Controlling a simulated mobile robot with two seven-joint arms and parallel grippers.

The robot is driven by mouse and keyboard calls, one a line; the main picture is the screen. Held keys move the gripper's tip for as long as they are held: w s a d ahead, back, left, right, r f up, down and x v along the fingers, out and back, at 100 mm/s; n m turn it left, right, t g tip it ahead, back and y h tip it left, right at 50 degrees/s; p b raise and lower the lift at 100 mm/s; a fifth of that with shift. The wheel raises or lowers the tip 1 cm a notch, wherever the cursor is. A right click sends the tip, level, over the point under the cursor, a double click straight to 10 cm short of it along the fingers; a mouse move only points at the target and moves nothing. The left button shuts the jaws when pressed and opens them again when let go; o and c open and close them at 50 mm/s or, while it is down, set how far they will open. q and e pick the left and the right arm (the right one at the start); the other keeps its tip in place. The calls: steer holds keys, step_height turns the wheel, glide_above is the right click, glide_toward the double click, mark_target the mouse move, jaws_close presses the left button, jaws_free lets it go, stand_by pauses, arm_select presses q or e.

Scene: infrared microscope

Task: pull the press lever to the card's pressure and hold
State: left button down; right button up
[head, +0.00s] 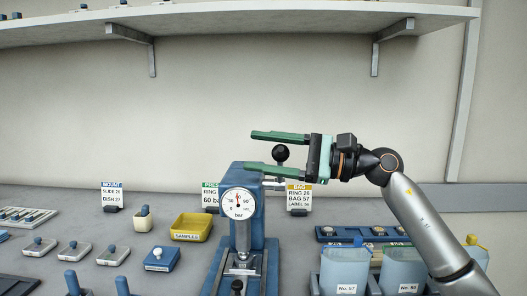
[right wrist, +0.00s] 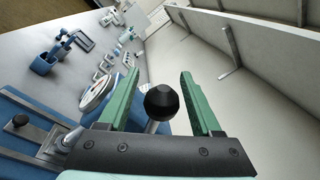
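The blue press (head: 250,182) stands on the bench. Its round white "bar" gauge (head: 238,204) has a needle pointing roughly upward; the exact reading is too small to tell. The lever's black ball knob (head: 281,152) is at the top right of the press. My right gripper (head: 250,150) is open, with its green fingers pointing left above and below the knob. In the right wrist view, the knob (right wrist: 160,103) sits between the spread fingers, with gaps on both sides. The green-topped press card (head: 209,197), reading "60 ba…", is partly hidden behind the press. My left gripper is not in view.
A "BAG" card (head: 298,197) stands right of the press. A yellow samples tray (head: 191,227) and several small blocks lie to the left. Pale blue bins (head: 344,271) stand at the right below my arm. A shelf (head: 250,20) runs overhead.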

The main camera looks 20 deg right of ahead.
steer(key=b+v, duration=0.1)
steer(key=v, duration=0.6)
steer(key=shift+s+d, duration=0.15)
steer(key=shift+d, duration=0.1)
stand_by(0.6)
